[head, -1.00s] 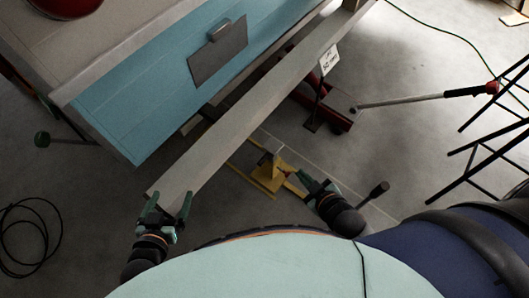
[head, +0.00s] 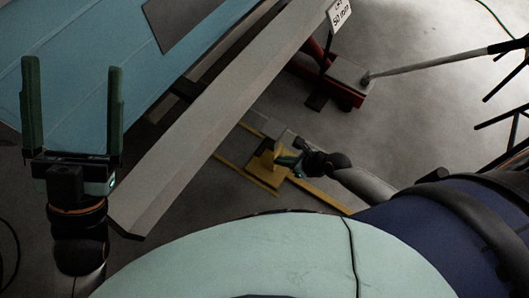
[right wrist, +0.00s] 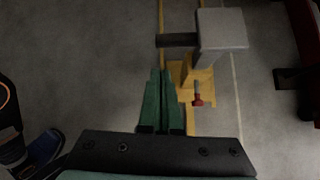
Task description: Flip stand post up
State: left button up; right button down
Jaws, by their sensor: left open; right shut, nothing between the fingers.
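A stand with a yellow base (head: 262,176) is on the floor under the trailer side. In the right wrist view, its grey block-shaped post (right wrist: 222,30) shows above the yellow base (right wrist: 182,72), with a dark bar to its left and a red-tipped pin (right wrist: 197,99) below. I cannot tell the post's exact angle. My right gripper (head: 288,160) is shut and empty beside the stand; in the right wrist view its green fingers (right wrist: 161,75) are together, left of the pin. Whether they touch the stand is unclear. My left gripper (head: 72,65) is open and empty, left of the long beam.
A long grey beam (head: 215,115) slants along the blue camper side (head: 90,40), above the stand. A red jack (head: 345,88) with a long handle and a "50 mm" sign (head: 339,13) stand beyond. Black metal legs (head: 508,130) are at right.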

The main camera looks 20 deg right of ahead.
aim_at(268, 140)
jog(key=w+a+f+n+b, duration=0.2)
jog(key=w+f+b, duration=0.4)
jog(key=f, duration=0.5)
pick_arm(q)
jog(key=shift+m+h, duration=0.4)
jog(key=shift+h, duration=0.3)
jog(key=shift+s+d+f, duration=0.15)
jog(key=shift+d+f, duration=0.05)
jog(key=shift+f, duration=1.2)
jog(key=shift+s+d+f, duration=0.1)
jog(key=shift+d+f, duration=0.1)
jog(key=shift+f, duration=1.15)
pick_arm(e)
jog(key=shift+g+h, duration=0.3)
jog(key=shift+h, duration=0.2)
jog(key=shift+w+a+r, duration=0.1)
jog(key=shift+a+r, duration=0.1)
jog(key=shift+r, duration=1)
jog(key=shift+a+r, duration=0.15)
jog(key=shift+r, duration=1)
jog(key=shift+r, duration=0.1)
